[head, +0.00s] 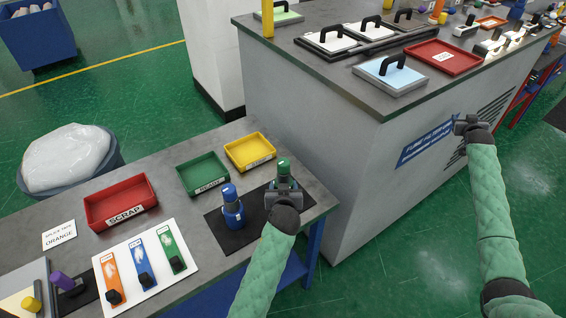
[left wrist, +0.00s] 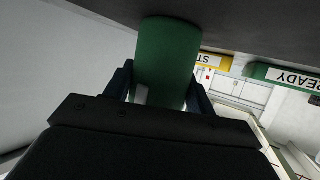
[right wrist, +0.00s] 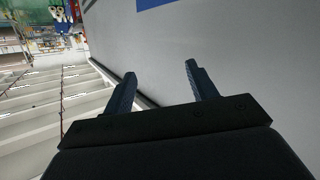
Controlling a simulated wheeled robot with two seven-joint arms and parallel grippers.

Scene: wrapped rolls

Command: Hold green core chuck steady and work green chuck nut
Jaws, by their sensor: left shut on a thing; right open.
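The green core chuck (head: 283,183) stands upright on a black mat at the right end of the low grey table, with the green chuck nut (head: 283,164) on top. My left gripper (head: 283,195) is shut on the chuck's body; in the left wrist view the green chuck (left wrist: 167,62) sits between the two fingers. The lower part of the chuck is hidden by the gripper. My right gripper (head: 464,123) is open and empty, off to the right beside the tall counter's side wall, well apart from the chuck. Its two spread fingers show in the right wrist view (right wrist: 160,85).
A blue chuck (head: 232,208) stands just left of the green one on the mat (head: 215,222). Red scrap (head: 120,203), green (head: 203,174) and yellow (head: 250,152) trays lie behind and left. The tall counter (head: 330,140) stands close on the right. A white board (head: 145,265) holds coloured strips.

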